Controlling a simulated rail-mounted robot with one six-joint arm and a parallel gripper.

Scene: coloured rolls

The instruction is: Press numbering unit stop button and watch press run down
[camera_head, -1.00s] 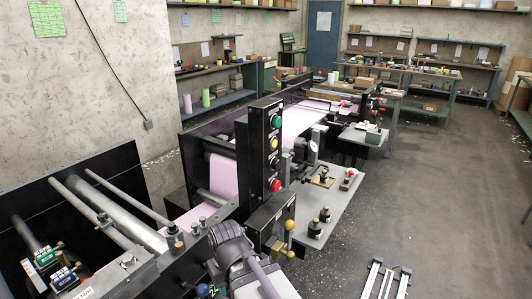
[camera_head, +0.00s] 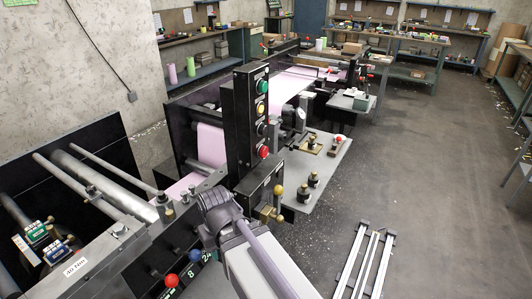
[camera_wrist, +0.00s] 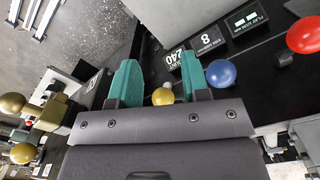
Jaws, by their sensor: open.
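The black upright button panel (camera_head: 245,125) stands on the press, facing right. It carries a green button, a yellow button (camera_head: 262,109), a dark one and a red button (camera_head: 263,152) at the bottom; their labels are unreadable. My gripper (camera_wrist: 158,82) shows in the wrist view with two teal fingers apart, and nothing is gripped. A yellow ball knob (camera_wrist: 163,96) shows between the fingers; I cannot tell its depth. A blue ball knob (camera_wrist: 221,73) is right of the fingers. In the head view my arm hides the fingertips, below and left of the panel.
A red ball knob (camera_wrist: 304,36) and number displays (camera_wrist: 209,38) are beyond the gripper. The pink paper web (camera_head: 210,145) runs through the press. Brass knobs (camera_head: 279,190) stick out below the panel. White rails (camera_head: 365,262) lie on the floor.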

